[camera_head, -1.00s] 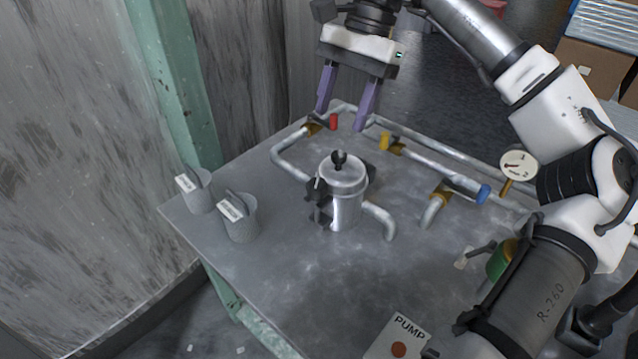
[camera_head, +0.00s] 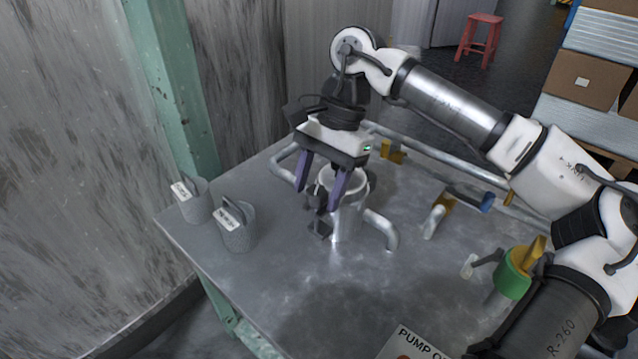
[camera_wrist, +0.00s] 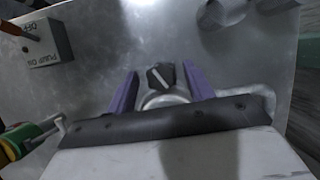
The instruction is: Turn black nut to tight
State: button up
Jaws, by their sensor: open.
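The silver canister (camera_head: 347,222) stands on the metal table with black fittings on its front side. The black nut (camera_wrist: 160,76) shows in the wrist view as a dark angular piece with a pale line across it, beside the canister's rim. A black fitting low on the canister's front (camera_head: 320,230) in the head view seems to be this nut. My gripper (camera_head: 319,198) is open, pointing down over the canister's front. Its two purple fingers lie either side of the nut in the wrist view, apart from it. Whether the fingertips are level with it I cannot tell. My gripper hides the canister's lid knob.
Two grey labelled cups (camera_head: 236,226) stand to the left. Pipes (camera_head: 381,230) with a yellow valve handle (camera_head: 391,152) and a blue-ended valve (camera_head: 487,203) lie right and behind. A green valve (camera_head: 513,272) and the pump box (camera_wrist: 47,41) are nearer me. Bare table lies in front.

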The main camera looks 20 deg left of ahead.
jog(key=shift+c, duration=0.2)
jog(key=c, duration=0.9)
jog(key=shift+f+m+y+b, duration=0.1)
jog(key=shift+m+y+b, duration=0.35)
jog(key=shift+m, duration=0.75)
jog(key=shift+c, duration=0.2)
jog(key=shift+m+t+y, duration=0.35)
jog(key=shift+m+t, duration=0.15)
jog(key=shift+m, duration=0.6)
jog(key=o, duration=1)
jog(key=p+v, duration=0.2)
jog(key=v, duration=1.2)
